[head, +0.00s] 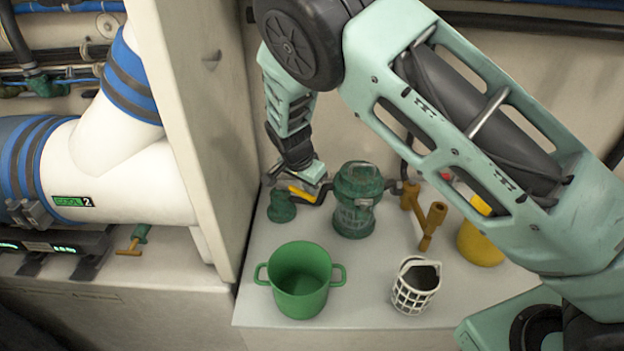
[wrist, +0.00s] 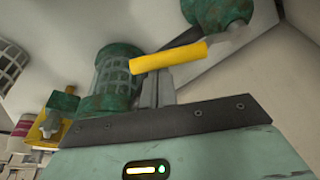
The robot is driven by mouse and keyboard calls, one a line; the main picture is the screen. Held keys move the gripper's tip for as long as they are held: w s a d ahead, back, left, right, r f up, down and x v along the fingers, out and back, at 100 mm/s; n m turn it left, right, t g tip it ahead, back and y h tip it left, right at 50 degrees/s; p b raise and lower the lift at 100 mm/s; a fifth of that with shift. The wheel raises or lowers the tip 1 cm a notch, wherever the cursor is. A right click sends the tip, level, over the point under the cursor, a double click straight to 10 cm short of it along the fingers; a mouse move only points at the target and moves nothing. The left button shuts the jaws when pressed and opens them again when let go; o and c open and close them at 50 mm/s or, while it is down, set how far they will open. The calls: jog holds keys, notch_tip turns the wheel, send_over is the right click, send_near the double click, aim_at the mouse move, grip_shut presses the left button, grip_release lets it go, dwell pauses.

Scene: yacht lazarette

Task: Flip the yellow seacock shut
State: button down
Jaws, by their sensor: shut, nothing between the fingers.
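The seacock has a yellow handle (head: 300,194) that stands out to the right of its green body (head: 281,208), at the back left of the white ledge. In the wrist view the yellow handle (wrist: 168,56) lies across the tips of my gripper (wrist: 157,82), and the green body (wrist: 218,12) shows at the top. My gripper is shut and empty, close beside the handle. I cannot tell whether they touch. In the head view my gripper (head: 314,182) comes down from above, just behind and right of the handle, with its fingers mostly hidden.
A green strainer (head: 356,200) stands close on the right of the handle. A green pot (head: 300,282) and a white basket (head: 413,290) stand in front. Bronze fittings (head: 428,220) and a yellow object (head: 482,242) are further right. A tall panel (head: 200,130) borders the left.

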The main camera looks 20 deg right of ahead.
jog(key=s+a+m, duration=0.1)
jog(key=a+m, duration=0.1)
jog(key=shift+s+m+g+p, duration=0.15)
jog(key=shift+m+g+p, duration=0.2)
jog(key=shift+m+g, duration=0.05)
jog(key=shift+s+a+m+g+h+p, duration=0.15)
jog(key=shift+s+a+m, duration=0.15)
jog(key=shift+a+m, duration=0.3)
jog(key=shift+s+a+m+g+h+p, duration=0.15)
jog(key=shift+s+a+m, duration=0.2)
jog(key=shift+a, duration=0.3)
jog(key=shift+w, duration=0.1)
